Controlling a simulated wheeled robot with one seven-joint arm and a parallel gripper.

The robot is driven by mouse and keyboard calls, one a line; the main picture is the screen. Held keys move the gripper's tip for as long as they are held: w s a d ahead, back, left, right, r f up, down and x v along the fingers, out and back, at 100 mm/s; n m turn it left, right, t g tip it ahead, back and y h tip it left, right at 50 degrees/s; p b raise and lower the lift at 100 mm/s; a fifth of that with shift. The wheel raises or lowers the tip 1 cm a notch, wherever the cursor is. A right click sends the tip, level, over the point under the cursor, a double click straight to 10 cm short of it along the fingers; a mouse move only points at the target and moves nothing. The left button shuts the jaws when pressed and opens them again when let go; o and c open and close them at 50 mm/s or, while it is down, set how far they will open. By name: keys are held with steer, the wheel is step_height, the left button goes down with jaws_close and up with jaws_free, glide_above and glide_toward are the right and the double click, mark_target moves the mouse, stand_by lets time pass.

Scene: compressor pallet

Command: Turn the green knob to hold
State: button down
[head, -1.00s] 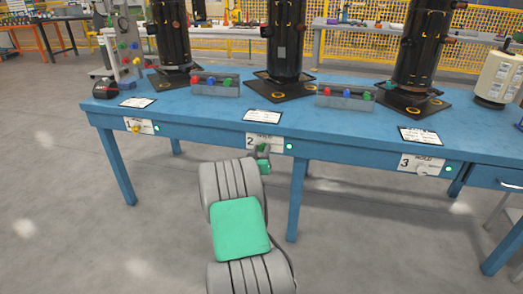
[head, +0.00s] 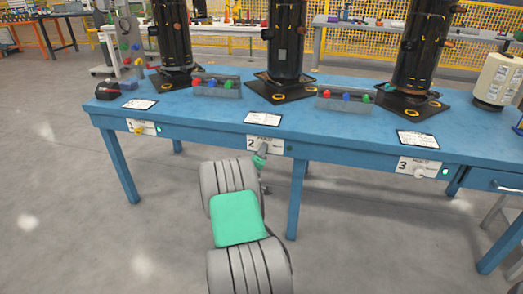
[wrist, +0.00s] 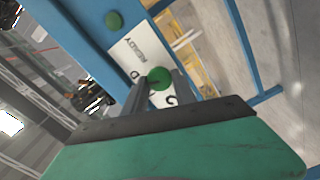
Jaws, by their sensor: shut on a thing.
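The green knob (wrist: 160,78) is round and sits on a white label plate (wrist: 143,55) marked 2 on the front edge of the blue table. My gripper (wrist: 158,84) is shut on the knob, a finger on each side. The word READY is legible on the plate in the wrist view; other lettering is partly hidden by the fingers. A round lamp (wrist: 113,20) beside the plate is dull dark green. In the head view my gripper (head: 261,158) is at the middle plate (head: 265,145), and the knob cannot be made out clearly.
The blue table (head: 200,118) carries black compressors, button boxes and paper cards. A yellow knob (head: 136,130) is at plate 1 and a whitish knob (head: 419,172) at plate 3, both with bright green lamps. The floor in front is free.

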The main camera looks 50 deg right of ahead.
steer(key=shift+n+p, duration=0.9)
steer(key=shift+n, duration=1.3)
steer(key=shift+f, duration=0.1)
steer(key=c, duration=1)
jaws_free()
steer(key=shift+c, duration=0.2)
steer(key=p+v, duration=0.1)
steer(key=v, duration=0.6)
steer(key=shift+s+a, duration=0.2)
steer(key=shift+a, duration=0.2)
